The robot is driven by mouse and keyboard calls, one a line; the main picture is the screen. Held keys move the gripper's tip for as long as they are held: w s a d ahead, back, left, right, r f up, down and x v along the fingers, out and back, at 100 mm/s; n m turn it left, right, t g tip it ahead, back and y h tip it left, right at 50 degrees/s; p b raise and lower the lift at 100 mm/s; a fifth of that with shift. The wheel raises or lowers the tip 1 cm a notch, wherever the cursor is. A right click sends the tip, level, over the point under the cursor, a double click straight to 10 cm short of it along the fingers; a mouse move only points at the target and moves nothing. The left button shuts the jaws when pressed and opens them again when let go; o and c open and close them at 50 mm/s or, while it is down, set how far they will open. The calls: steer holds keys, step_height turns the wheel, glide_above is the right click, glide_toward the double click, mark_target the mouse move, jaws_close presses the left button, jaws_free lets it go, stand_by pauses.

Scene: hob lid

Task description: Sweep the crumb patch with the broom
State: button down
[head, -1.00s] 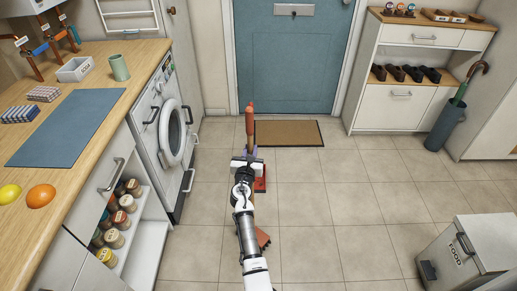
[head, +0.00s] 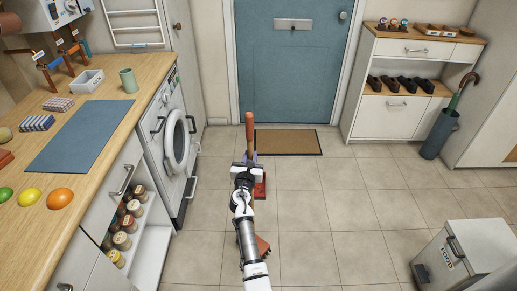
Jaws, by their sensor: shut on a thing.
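My gripper (head: 243,172) is shut on the handle of the broom (head: 249,128), in front of me at the middle of the head view. The handle stands up above the jaws with an orange-red top end. Below the jaws my own arm hides much of the broom.
A brown doormat (head: 288,142) lies before the blue door (head: 293,75). The washing machine (head: 172,140) and wooden counter (head: 135,75) bound the left, a food bin (head: 465,258) the right.

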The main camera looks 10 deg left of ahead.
steer(key=shift+r+p, duration=0.9)
steer(key=shift+r, duration=0.55)
steer(key=shift+f, duration=0.15)
steer(key=shift+s+d+f, duration=0.15)
steer(key=shift+d, duration=0.05)
steer(key=s+d+f+m+h+b, duration=0.1)
steer(key=s+d+f+m+h, duration=0.1)
steer(key=s+d, duration=0.6)
steer(key=s+d+f+m+h+b, duration=0.1)
steer(key=s+d+f+m+h, duration=0.1)
steer(key=s+d+h, duration=0.3)
steer(key=s+d+f, duration=0.1)
steer(key=s+d, duration=0.3)
steer(key=d, duration=0.4)
steer(key=shift+d+f+m+g+b, duration=0.3)
steer(key=shift+d+f+m+b, duration=0.05)
steer(key=shift+d+f+m, duration=0.05)
steer(key=shift+w, duration=0.1)
